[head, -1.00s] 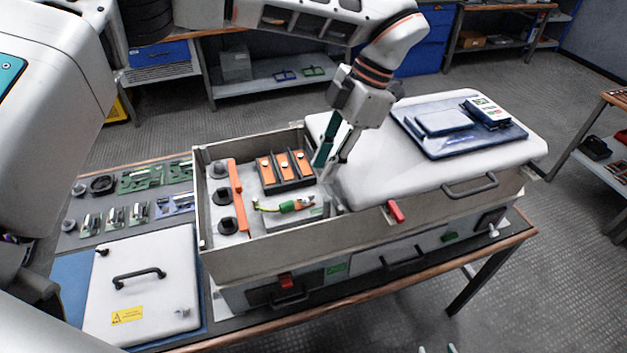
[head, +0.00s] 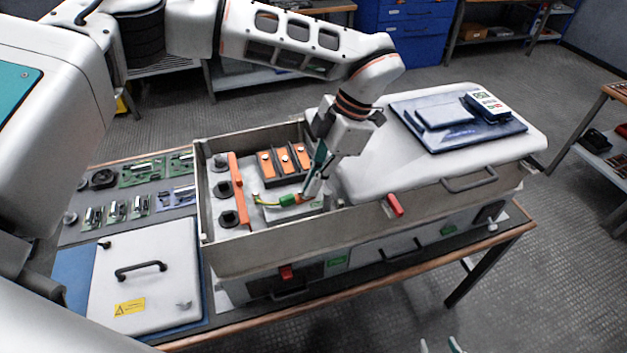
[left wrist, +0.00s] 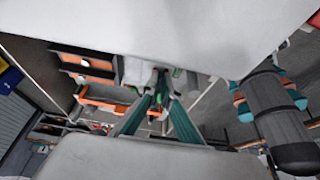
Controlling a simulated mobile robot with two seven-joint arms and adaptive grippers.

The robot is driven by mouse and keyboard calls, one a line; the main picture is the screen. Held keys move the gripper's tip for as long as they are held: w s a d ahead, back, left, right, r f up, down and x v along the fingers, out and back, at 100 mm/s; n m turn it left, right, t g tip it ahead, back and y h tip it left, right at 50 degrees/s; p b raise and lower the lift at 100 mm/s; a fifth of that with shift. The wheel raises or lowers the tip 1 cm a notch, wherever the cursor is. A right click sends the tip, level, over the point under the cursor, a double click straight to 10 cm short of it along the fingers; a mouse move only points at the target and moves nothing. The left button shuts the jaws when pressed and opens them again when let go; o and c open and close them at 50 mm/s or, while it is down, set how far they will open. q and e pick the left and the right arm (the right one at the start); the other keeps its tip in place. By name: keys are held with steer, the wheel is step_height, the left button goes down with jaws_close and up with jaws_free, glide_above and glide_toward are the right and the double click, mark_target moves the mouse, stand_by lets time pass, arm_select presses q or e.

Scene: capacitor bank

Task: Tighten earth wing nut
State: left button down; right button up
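The earth cable (head: 270,203), yellow-green with a green sleeve (head: 289,200), lies inside the open grey case near its front wall. Its right end has a copper-coloured fitting. My left gripper (head: 306,194) reaches down into the case with its fingertips at that end. The wing nut is hidden or too small to make out. In the left wrist view the teal fingers of my left gripper (left wrist: 163,88) come close together at the tips. I cannot tell whether they touch or grip anything. My right gripper (head: 439,346) shows only two separated fingertips at the bottom edge, empty.
The case walls (head: 300,243) stand around the gripper. Orange-topped blocks (head: 284,162) stand just behind, and an orange bar (head: 238,188) runs to the left. A white cover (head: 365,180) lies right; a white panel (head: 143,285) lies front left.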

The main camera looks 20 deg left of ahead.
steer(key=shift+a, duration=0.1)
arm_select(q)
steer(key=shift+w+a+n+g+h, duration=0.15)
steer(key=shift+n+g+h, duration=0.15)
steer(key=shift+n, duration=1.7)
arm_select(e)
steer(key=shift+w+a, duration=0.1)
arm_select(q)
steer(key=c, duration=2.2)
jaws_free()
arm_select(e)
steer(key=shift+a, duration=0.1)
steer(key=shift+r, duration=0.15)
arm_select(q)
steer(key=v, duration=1.2)
steer(key=shift+w+a, duration=0.25)
steer(key=shift+w, duration=0.05)
